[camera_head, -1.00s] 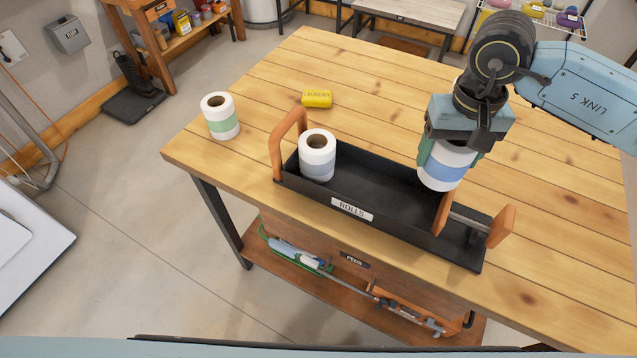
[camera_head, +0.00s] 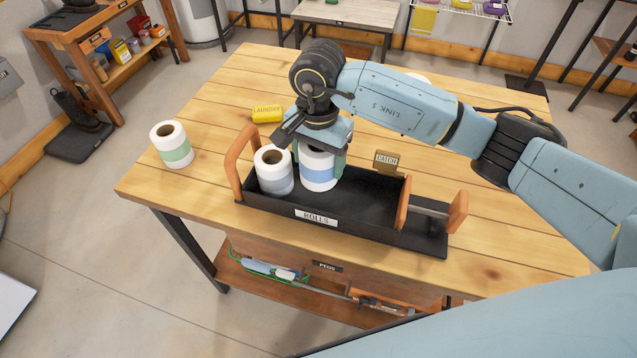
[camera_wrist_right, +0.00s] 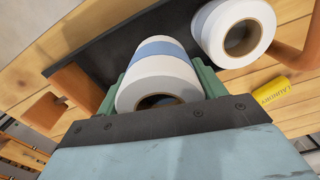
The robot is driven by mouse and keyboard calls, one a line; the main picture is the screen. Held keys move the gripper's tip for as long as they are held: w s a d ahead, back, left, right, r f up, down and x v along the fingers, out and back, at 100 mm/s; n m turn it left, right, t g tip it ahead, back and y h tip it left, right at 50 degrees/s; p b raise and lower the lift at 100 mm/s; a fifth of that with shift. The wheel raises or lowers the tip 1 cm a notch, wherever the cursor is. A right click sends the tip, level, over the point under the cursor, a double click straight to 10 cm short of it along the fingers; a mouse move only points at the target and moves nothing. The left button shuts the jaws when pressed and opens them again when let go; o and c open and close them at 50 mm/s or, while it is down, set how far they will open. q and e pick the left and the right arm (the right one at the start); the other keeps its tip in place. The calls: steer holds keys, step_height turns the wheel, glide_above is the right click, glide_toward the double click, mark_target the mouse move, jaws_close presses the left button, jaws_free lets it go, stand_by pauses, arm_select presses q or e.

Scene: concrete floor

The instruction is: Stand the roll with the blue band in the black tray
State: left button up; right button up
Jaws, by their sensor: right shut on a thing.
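A white roll with a blue band (camera_head: 318,172) is upright between the green fingers of my right gripper (camera_head: 320,158), which is shut on it. It is over the left half of the black tray (camera_head: 365,208), just right of a white roll with a pale grey-blue band (camera_head: 273,174) that stands in the tray. I cannot tell whether the held roll touches the tray floor or the other roll. The right wrist view shows the held roll (camera_wrist_right: 160,72), its blue band, and the standing roll (camera_wrist_right: 236,32) close beside it. My left gripper is out of view.
A roll with a green band (camera_head: 172,146) stands on the wooden table (camera_head: 210,120) left of the tray. A yellow laundry block (camera_head: 267,114) lies behind the tray's orange left handle (camera_head: 241,158). A small box marked CATCH (camera_head: 386,162) is behind the tray. The tray's middle is empty.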

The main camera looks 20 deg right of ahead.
mark_target(319, 180)
step_height(319, 180, down, 7)
steer(key=shift+r, duration=0.15)
stand_by(0.4)
steer(key=shift+f, duration=0.2)
steer(key=o, duration=0.7)
steer(key=shift+r, duration=0.15)
